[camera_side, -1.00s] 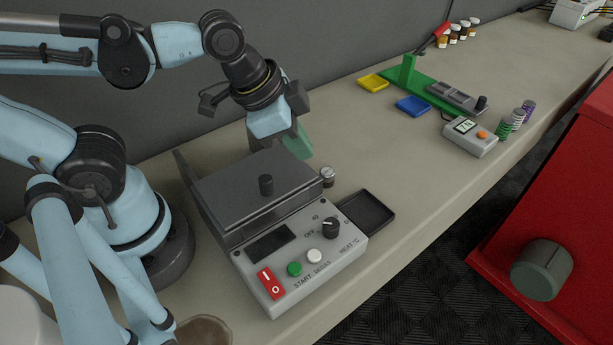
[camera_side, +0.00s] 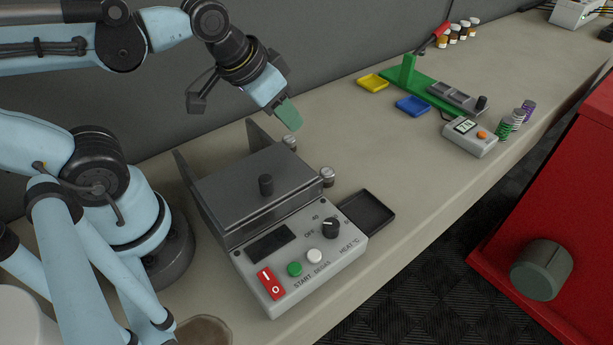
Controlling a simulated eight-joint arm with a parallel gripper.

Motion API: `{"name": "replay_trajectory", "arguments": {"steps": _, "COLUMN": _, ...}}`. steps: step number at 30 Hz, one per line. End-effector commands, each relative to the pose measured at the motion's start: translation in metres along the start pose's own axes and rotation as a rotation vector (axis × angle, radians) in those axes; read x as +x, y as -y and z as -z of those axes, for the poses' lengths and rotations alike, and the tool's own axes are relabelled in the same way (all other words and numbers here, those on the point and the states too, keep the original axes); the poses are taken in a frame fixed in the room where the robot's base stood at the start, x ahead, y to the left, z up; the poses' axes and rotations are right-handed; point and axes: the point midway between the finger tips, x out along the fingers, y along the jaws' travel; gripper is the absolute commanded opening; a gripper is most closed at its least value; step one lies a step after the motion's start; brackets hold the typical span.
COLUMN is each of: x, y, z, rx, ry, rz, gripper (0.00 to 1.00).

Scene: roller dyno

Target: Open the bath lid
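The bath (camera_side: 310,270) is a grey box with a sloped control panel, standing on the bench in front of my arm. Its dark grey lid (camera_side: 230,190) lies flat and closed on top. My gripper (camera_side: 288,113) is in the air above and behind the bath's right rear corner, apart from the lid. One green fingertip shows; the other finger is hidden, so I cannot see whether the gripper is open or shut. I see nothing held in it.
A black tray (camera_side: 366,211) lies right of the bath. Small metal-capped jars (camera_side: 328,176) stand beside the bath's right side. Yellow (camera_side: 373,83) and blue (camera_side: 413,105) trays, a green stand (camera_side: 407,76) and a meter (camera_side: 470,136) are farther right. The space above the lid is clear.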

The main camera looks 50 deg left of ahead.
Motion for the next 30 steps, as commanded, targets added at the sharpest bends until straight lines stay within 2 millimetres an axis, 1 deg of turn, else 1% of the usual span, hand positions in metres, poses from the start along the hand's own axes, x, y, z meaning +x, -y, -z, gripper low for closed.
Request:
{"name": "replay_trajectory", "arguments": {"steps": 1, "x": -0.010, "y": -0.014, "z": 0.000, "rx": 0.052, "ry": 0.066, "rz": -0.025, "gripper": 0.38}}
{"name": "replay_trajectory", "arguments": {"steps": 3, "x": -0.028, "y": -0.032, "z": -0.005, "rx": 0.127, "ry": 0.175, "rz": -0.054, "gripper": 0.48}}
{"name": "replay_trajectory", "arguments": {"steps": 6, "x": -0.056, "y": -0.051, "z": -0.015, "rx": 0.233, "ry": 0.321, "rz": -0.084, "gripper": 0.48}}
{"name": "replay_trajectory", "arguments": {"steps": 9, "x": -0.081, "y": -0.063, "z": -0.023, "rx": 0.314, "ry": 0.433, "rz": -0.099, "gripper": 0.48}}
{"name": "replay_trajectory", "arguments": {"steps": 12, "x": -0.096, "y": -0.068, "z": -0.028, "rx": 0.360, "ry": 0.497, "rz": -0.104, "gripper": 0.48}}
{"name": "replay_trajectory", "arguments": {"steps": 13, "x": -0.098, "y": -0.069, "z": -0.029, "rx": 0.367, "ry": 0.508, "rz": -0.105, "gripper": 0.48}}
{"name": "replay_trajectory", "arguments": {"steps": 16, "x": -0.097, "y": -0.069, "z": -0.033, "rx": 0.374, "ry": 0.519, "rz": -0.105, "gripper": 0.48}}
{"name": "replay_trajectory", "arguments": {"steps": 19, "x": -0.088, "y": -0.069, "z": -0.038, "rx": 0.372, "ry": 0.518, "rz": -0.105, "gripper": 0.48}}
{"name": "replay_trajectory", "arguments": {"steps": 30, "x": -0.040, "y": -0.069, "z": -0.065, "rx": 0.370, "ry": 0.515, "rz": -0.104, "gripper": 0.48}}
